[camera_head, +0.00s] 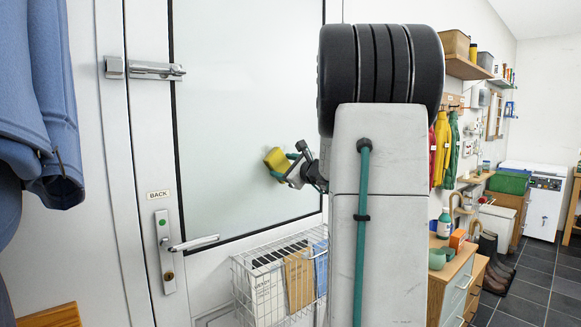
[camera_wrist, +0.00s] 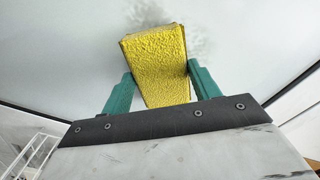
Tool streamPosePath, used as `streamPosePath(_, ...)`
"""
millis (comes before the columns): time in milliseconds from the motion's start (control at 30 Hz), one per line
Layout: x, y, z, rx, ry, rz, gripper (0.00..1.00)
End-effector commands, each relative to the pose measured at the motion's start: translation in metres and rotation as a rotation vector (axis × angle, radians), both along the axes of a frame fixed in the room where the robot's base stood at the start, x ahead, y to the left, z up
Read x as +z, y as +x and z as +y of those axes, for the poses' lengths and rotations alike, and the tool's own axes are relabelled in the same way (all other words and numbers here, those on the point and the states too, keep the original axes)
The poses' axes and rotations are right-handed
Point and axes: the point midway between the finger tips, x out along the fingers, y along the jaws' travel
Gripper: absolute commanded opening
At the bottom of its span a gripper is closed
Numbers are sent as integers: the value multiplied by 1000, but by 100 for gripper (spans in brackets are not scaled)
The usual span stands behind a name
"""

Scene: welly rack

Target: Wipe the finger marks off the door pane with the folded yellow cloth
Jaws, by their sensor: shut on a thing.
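The folded yellow cloth (camera_head: 276,159) is held by my gripper (camera_head: 291,166) in front of the door pane (camera_head: 235,110), in its lower right part. In the wrist view the cloth (camera_wrist: 158,65) sits between the two green fingers of my gripper (camera_wrist: 160,88), which are shut on it. The cloth's far end is at or very near the pane; I cannot tell whether it touches. Grey smudgy finger marks (camera_wrist: 198,40) show on the pane (camera_wrist: 60,50) just beyond and beside the cloth. In the head view I cannot make out the marks.
A door handle (camera_head: 195,243) and a top bolt (camera_head: 150,70) stick out at the left. A wire basket (camera_head: 240,285) with papers hangs below the pane. A blue garment (camera_head: 40,110) hangs at far left. A drawer unit (camera_head: 450,285) stands right of my arm.

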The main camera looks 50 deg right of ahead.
Motion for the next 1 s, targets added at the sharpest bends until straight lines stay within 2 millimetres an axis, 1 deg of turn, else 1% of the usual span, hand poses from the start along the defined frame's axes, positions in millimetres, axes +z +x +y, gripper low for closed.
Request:
streamPosePath(233, 0, 3, 10, 3, -1, 0, 43)
streamPosePath(500, 0, 7, 32, 3, 0, 0, 43)
streamPosePath(767, 0, 8, 40, 1, -1, 0, 43)
streamPosePath(1000, 0, 15, 60, 3, 0, 0, 43)
